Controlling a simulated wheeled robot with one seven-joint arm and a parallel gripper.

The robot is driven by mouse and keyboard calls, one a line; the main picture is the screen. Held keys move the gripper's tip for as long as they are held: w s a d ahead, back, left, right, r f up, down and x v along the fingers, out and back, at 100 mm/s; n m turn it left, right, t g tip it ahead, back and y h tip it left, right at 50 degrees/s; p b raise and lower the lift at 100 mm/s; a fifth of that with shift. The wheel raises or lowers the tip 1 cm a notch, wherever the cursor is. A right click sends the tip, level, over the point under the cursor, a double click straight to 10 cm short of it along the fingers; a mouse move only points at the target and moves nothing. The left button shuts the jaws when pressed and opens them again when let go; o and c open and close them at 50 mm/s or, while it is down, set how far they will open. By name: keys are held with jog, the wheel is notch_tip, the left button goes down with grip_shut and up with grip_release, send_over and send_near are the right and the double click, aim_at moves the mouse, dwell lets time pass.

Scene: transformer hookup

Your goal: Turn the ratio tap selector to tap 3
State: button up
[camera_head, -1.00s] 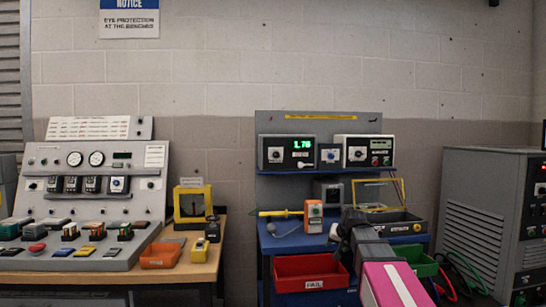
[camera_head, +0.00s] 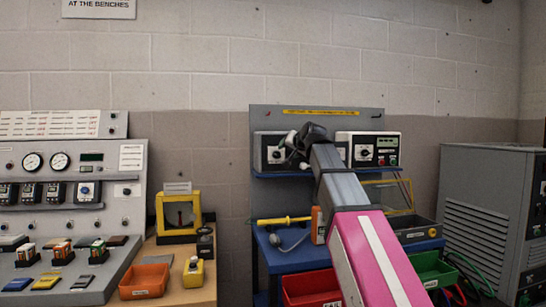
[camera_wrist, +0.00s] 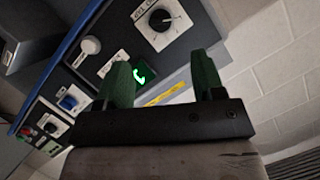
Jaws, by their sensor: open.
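The left instrument on the blue shelf has a round selector knob on a white plate (camera_head: 275,154).
The right instrument (camera_head: 367,150) has a dial and coloured buttons. Below are a yellow probe (camera_head: 283,221), a red bin (camera_head: 310,287) and an open yellow-lidded case (camera_head: 413,228).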

aim_at(278, 156)
jog(key=x, duration=1)
jog(key=shift+w+a+f, duration=0.1)
jog(key=shift+w+f, duration=0.05)
jog(key=shift+w, duration=0.15)
jog(key=c, duration=0.9)
